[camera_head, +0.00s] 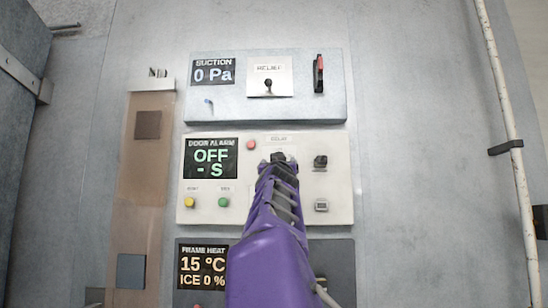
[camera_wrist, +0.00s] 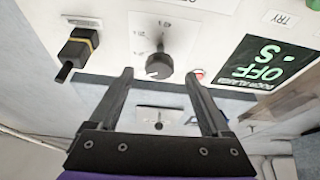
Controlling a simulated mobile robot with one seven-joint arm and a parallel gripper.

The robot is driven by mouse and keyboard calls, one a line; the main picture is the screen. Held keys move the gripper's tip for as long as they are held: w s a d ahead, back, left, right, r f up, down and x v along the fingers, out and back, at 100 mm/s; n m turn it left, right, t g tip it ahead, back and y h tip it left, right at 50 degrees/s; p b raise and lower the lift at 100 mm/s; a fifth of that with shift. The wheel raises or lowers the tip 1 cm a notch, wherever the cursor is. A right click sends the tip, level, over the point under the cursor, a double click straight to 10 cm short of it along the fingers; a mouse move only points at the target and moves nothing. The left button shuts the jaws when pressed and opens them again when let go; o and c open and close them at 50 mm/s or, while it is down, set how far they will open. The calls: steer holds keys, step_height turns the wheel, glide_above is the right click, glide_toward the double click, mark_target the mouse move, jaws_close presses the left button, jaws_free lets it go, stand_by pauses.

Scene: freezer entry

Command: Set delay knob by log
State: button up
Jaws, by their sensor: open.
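The delay knob (camera_wrist: 159,66) is a dark round knob with a pale pointer mark, on the white door alarm panel (camera_head: 190,214). In the wrist view, printed scale marks surround it, too small to read surely. My gripper (camera_head: 279,165) is open in front of the knob, its two fingertips (camera_wrist: 159,75) to either side of it; I cannot tell whether they touch it. In the head view my gripper hides most of the knob. The door alarm display (camera_head: 211,158) reads "OFF" and "- S". No readable log shows.
A red light (camera_head: 251,145) is left of the knob, a black switch (camera_head: 320,161) right. Yellow (camera_head: 190,202) and green (camera_head: 223,202) buttons sit below the display. The suction panel (camera_head: 225,112) is above, the frame heat display (camera_head: 203,264) below. A pipe (camera_head: 505,120) runs at right.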

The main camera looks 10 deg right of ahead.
steer(key=shift+p+x, duration=1.05)
steer(key=shift+x, duration=0.7)
steer(key=shift+f, duration=0.1)
jaws_close()
